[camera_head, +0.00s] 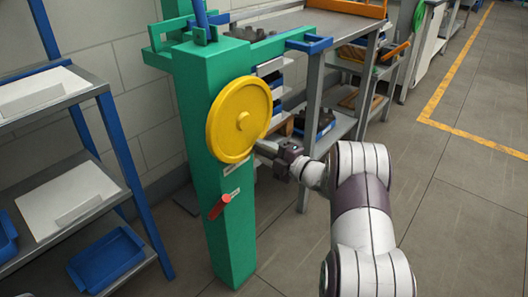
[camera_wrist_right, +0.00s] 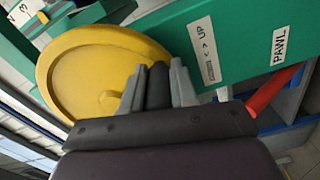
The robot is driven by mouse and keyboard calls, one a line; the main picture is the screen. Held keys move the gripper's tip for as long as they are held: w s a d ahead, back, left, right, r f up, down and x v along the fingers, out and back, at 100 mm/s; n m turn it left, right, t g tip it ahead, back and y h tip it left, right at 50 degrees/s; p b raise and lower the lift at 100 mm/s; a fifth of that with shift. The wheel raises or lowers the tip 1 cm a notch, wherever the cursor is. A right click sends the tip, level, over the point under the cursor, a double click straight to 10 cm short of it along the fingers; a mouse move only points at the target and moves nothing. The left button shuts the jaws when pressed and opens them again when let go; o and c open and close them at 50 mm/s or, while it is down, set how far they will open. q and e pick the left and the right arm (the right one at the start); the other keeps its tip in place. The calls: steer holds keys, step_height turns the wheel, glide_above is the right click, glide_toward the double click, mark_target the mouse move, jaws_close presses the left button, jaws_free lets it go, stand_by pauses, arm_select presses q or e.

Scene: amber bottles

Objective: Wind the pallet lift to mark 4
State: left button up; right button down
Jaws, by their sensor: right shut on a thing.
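A green post (camera_head: 225,225) carries a large yellow handwheel (camera_head: 232,120). The wheel also fills the left of the right wrist view (camera_wrist_right: 85,75). My right gripper (camera_head: 266,149) is at the wheel's lower right edge. Its grey fingers (camera_wrist_right: 158,88) are shut on a dark upright handle (camera_wrist_right: 158,80) in front of the wheel. A red lever (camera_head: 220,206) sticks out lower on the post, near the PAWL label (camera_wrist_right: 280,46). A label with UP and arrows (camera_wrist_right: 206,52) is beside the wheel. A white tag (camera_wrist_right: 24,12) seems to read 3. My left gripper is not in view.
A grey shelf rack (camera_head: 85,150) with white boards and a blue bin (camera_head: 106,260) stands at the left. A grey workbench (camera_head: 308,150) with a lower shelf stands behind the post. The floor (camera_head: 450,220) at the right is clear, with a yellow line.

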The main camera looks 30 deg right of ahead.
steer(key=c, duration=0.9)
jaws_free()
steer(key=shift+d, duration=0.1)
steer(key=shift+p+v, duration=1.45)
steer(key=shift+v, duration=4.9)
steer(key=shift+r, duration=0.15)
